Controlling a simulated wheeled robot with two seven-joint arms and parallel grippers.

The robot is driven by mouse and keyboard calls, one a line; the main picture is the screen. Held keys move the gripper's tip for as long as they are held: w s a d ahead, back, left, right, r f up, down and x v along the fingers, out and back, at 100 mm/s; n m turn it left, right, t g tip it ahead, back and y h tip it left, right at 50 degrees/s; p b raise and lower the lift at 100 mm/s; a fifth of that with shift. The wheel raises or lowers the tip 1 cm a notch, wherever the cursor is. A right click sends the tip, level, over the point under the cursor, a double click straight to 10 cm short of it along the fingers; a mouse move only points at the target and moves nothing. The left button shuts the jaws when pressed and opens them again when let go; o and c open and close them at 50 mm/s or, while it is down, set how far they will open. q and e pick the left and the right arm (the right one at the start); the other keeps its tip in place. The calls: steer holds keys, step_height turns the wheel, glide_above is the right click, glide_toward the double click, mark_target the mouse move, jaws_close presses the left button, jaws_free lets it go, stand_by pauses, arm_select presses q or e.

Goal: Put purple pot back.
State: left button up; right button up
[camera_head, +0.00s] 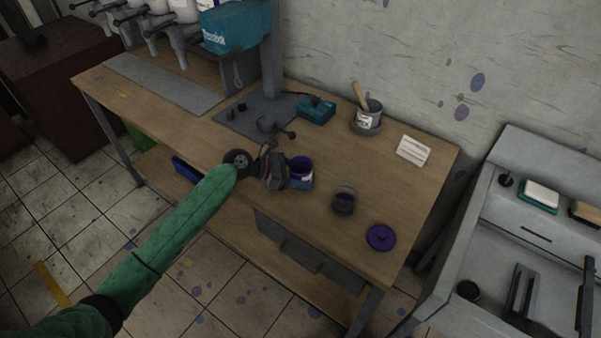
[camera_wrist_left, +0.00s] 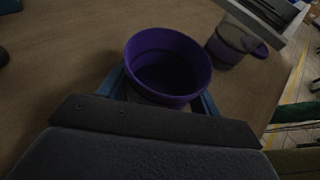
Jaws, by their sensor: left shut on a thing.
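The purple pot (camera_head: 301,168) is an open round container with a purple inside. It is near the front edge of the wooden table, just right of my left gripper (camera_head: 291,180). In the left wrist view the pot (camera_wrist_left: 168,62) stands between the blue fingers, which are shut on it. Its lower part is hidden by the gripper body. I cannot tell whether its base touches the table. My right gripper is not in view.
A grey can with a wooden-handled tool (camera_head: 367,117), a white card (camera_head: 413,151) and a teal box (camera_head: 316,109) are at the back. Bare tabletop lies between them. A grey sink unit (camera_head: 500,255) stands right.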

arm_select(q)
steer(key=o, duration=1.1)
steer(key=shift+f, duration=0.1)
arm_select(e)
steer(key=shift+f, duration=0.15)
arm_select(q)
steer(key=shift+a, duration=0.45)
steer(key=b+v, duration=0.3)
steer(key=v, duration=0.6)
steer(key=shift+s+a+r, duration=0.15)
steer(key=shift+a+r, duration=0.1)
steer(key=shift+a, duration=0.05)
steer(key=shift+v, duration=0.75)
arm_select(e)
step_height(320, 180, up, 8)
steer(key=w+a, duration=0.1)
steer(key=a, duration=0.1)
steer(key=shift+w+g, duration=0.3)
arm_select(q)
steer(key=shift+r, duration=0.1)
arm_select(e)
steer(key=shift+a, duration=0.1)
